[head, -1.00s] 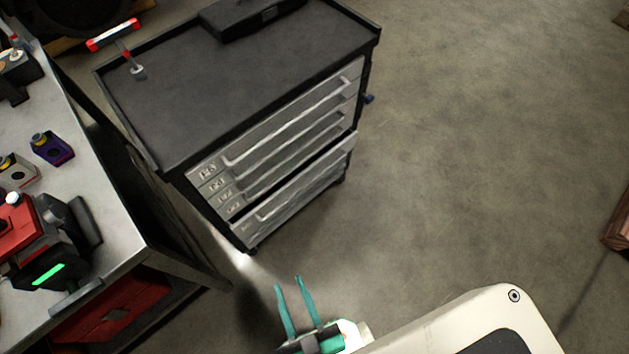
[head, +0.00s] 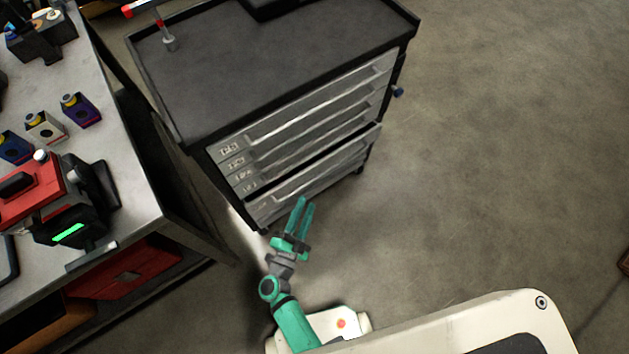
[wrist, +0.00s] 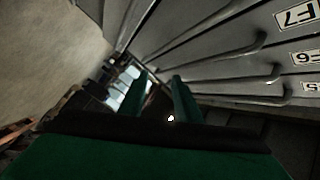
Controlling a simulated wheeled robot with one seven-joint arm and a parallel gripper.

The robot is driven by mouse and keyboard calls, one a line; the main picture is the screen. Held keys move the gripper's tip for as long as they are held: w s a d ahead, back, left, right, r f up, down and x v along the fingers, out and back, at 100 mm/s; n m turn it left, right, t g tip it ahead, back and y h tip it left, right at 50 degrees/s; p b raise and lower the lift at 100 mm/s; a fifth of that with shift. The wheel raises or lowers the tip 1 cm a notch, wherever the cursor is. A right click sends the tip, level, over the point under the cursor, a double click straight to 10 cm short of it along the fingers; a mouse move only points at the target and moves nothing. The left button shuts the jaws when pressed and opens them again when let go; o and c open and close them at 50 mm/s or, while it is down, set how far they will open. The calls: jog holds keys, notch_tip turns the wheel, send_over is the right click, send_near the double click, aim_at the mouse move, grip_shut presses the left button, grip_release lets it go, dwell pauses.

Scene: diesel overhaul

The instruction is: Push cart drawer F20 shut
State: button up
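The dark tool cart (head: 270,70) stands in the head view with a stack of grey drawers facing me. Its lowest visible drawer (head: 335,168) sticks out from the others, with a dark gap above it. The label F20 cannot be read on it. My gripper (head: 305,200) is in front of that drawer's lower left part, fingers pointing toward it; contact cannot be told. In the wrist view the two green fingers (wrist: 159,82) stand apart with nothing between them. Drawer fronts with bar handles (wrist: 225,50) and labels fill the upper right there.
A metal workbench (head: 140,190) with a red and black device (head: 45,195) and small boxes stands at the left, close to the cart. A red case (head: 125,270) is beneath it. The floor (head: 500,170) to the right is clear.

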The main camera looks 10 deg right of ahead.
aim_at(314, 181)
jog(key=w+a+f+m+g+h, duration=0.2)
jog(key=w+f+m+g, duration=0.2)
jog(key=w+f+g, duration=0.4)
jog(key=w+d+f, duration=0.1)
jog(key=d, duration=0.1)
jog(key=w+d+f+t, duration=0.1)
jog(key=w+d, duration=0.1)
jog(key=d, duration=0.1)
jog(key=w+d+f+t, duration=0.1)
jog(key=w+d, duration=0.1)
jog(key=d, duration=0.1)
jog(key=shift+w+d+f, duration=0.1)
jog(key=shift+w+d, duration=0.1)
jog(key=shift+d, duration=0.05)
grip_shut()
